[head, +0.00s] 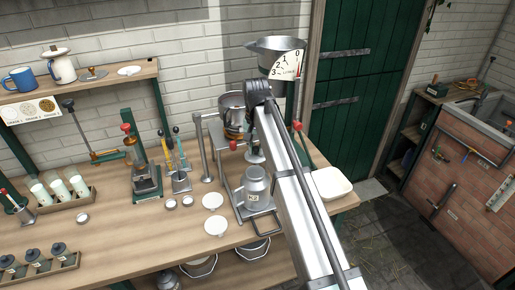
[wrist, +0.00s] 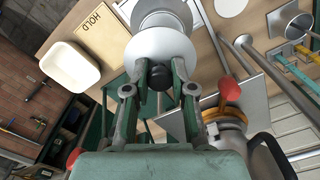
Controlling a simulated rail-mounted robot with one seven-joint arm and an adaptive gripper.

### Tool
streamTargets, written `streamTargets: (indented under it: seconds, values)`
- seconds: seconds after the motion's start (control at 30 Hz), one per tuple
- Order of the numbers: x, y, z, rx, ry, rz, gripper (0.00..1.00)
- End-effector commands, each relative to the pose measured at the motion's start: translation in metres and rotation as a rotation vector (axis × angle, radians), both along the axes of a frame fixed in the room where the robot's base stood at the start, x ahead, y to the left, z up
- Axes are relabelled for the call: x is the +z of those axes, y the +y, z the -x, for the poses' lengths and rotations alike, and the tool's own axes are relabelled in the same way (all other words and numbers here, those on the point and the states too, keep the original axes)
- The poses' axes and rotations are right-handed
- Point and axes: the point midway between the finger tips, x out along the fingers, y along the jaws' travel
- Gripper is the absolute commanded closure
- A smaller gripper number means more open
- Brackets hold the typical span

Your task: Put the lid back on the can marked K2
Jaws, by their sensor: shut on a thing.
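The can marked K2 (head: 254,191) is a grey metal churn standing upright on a stand near the bench's right end. In the wrist view my gripper (wrist: 158,84) is shut on the black knob of a pale grey round lid (wrist: 162,48). The can's grey body (wrist: 160,16) shows behind the lid, toward the top of that picture. The lid hides part of the can, so I cannot tell there whether they touch. In the head view my arm partly hides the gripper, which is above the can.
A white basin (head: 331,183) stands right of the can; it also shows in the wrist view (wrist: 70,64). A board marked HOLD (wrist: 101,29) lies near the can. Pale discs (head: 214,226) lie left of it. A dial-marked funnel vessel (head: 281,62) stands behind.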

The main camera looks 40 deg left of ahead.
Motion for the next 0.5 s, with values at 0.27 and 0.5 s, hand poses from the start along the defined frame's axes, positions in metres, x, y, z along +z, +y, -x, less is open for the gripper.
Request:
streamTargets:
  seconds: [0.27,0.5]
  values:
    - [-0.004,0.0,0.0,-0.063,-0.001,-0.001,1.0]
    - [-0.019,0.0,0.0,-0.061,-0.001,0.0,1.0]
